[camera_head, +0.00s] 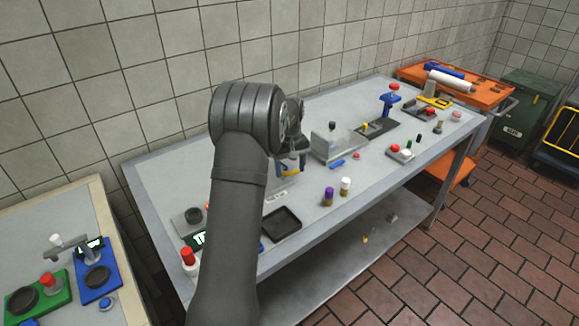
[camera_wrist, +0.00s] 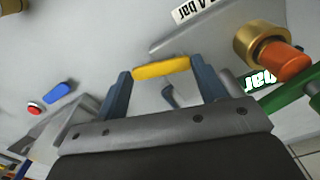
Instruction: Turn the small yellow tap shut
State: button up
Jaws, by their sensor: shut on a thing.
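The small yellow tap shows in the wrist view as a yellow bar-shaped handle (camera_wrist: 161,68) lying across the gap between my two blue fingers. My gripper (camera_wrist: 160,76) is shut on this handle, with one finger at each end. A small dark blue-grey piece stands just below the handle, between the fingers. In the head view my gripper (camera_head: 291,164) is low over the grey workbench (camera_head: 165,190), and my arm hides part of the area around it. I cannot make out the tap clearly there.
A black tray (camera_head: 281,224), a purple bottle (camera_head: 328,197) and a white-capped bottle (camera_head: 345,187) stand near the bench's front.

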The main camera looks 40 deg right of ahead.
jog(key=m, duration=0.3)
jog(key=shift+s+a+m, duration=0.15)
jog(key=shift+s+m, duration=0.25)
jog(key=m, duration=0.3)
jog(key=shift+s+a+r+m, duration=0.1)
jog(key=shift+s+a+m, duration=0.15)
jog(key=shift+m, duration=0.05)
jog(key=m, duration=0.3)
jog(key=shift+s+a+m, duration=0.15)
jog(key=shift+a+m, duration=0.15)
jog(key=shift+a, duration=0.05)
jog(key=shift+a+m, duration=0.2)
jog(key=shift+m, duration=0.7)
jog(key=shift+a+m, duration=0.15)
jog(key=shift+m, duration=0.75)
jog(key=o, duration=1)
jog(key=shift+r, duration=0.1)
